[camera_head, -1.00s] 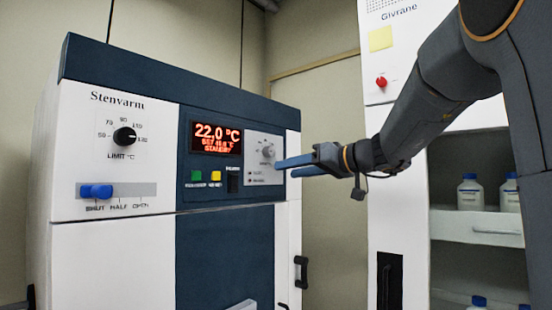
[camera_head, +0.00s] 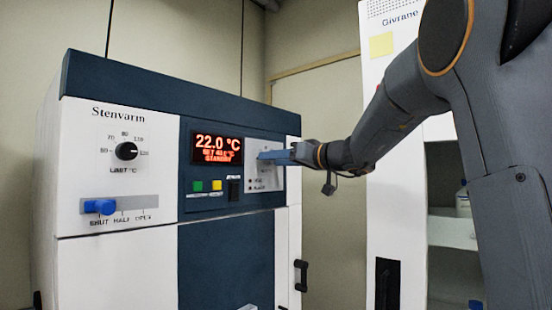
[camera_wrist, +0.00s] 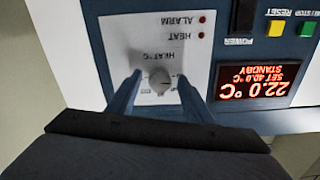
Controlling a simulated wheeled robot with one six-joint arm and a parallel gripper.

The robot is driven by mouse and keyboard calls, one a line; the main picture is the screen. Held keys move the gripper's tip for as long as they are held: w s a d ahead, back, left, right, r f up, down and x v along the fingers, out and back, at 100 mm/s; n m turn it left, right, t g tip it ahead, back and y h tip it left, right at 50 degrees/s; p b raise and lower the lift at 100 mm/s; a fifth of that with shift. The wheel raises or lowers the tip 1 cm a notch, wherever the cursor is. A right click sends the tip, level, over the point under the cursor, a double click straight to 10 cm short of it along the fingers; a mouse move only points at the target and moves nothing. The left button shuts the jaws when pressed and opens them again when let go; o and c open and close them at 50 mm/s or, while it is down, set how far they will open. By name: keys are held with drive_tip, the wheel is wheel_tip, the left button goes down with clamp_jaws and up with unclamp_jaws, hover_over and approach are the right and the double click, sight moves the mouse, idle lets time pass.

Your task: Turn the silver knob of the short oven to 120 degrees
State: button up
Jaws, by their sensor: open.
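The short oven (camera_head: 90,75) is white and dark blue and marked Stenvarm. Its display (camera_head: 216,148) reads 22.0 °C, SET 40.0 °C, STANDBY. The silver knob (camera_wrist: 160,80) sits on a light panel marked HEAT °C, upside down in the wrist view. My gripper (camera_wrist: 160,88) is open, with one blue finger on each side of the knob; I cannot tell whether they touch it. In the head view my gripper (camera_head: 270,156) is at the panel and hides the knob.
A black LIMIT °C knob (camera_head: 126,151) and a blue slider (camera_head: 100,206) are on the oven's left. Green (camera_head: 197,186) and yellow (camera_head: 217,185) buttons and a black power switch (camera_head: 234,189) lie left of the panel. A tall white Givrane cabinet (camera_head: 395,200) stands at right.

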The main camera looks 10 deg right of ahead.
drive_tip(key=c, duration=1.1)
drive_tip(key=shift+o, duration=0.2)
